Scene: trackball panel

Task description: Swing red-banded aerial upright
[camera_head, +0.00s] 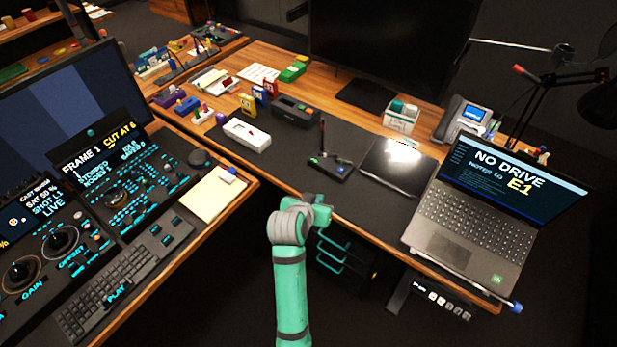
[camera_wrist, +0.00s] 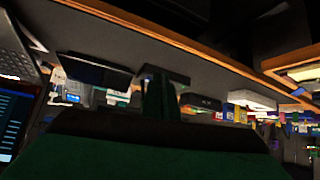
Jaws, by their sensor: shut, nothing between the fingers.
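A small black device (camera_head: 331,167) lies on the dark desk mat, with red, green and blue spots on top. A thin dark aerial (camera_head: 322,136) stands roughly upright from its back left; I cannot make out a red band on it. In the wrist view the device (camera_wrist: 172,75) shows just past my fingers, and its aerial cannot be made out. My gripper (camera_wrist: 159,96) is shut and empty, short of the device. In the head view my arm comes up from below, and my wrist hides the fingers.
A tablet (camera_head: 398,165) and open laptop (camera_head: 470,215) lie to the right of the device. A white box (camera_head: 247,134) and black box (camera_head: 295,112) stand to its left and behind. The desk's wooden front edge (camera_head: 380,247) runs near my wrist.

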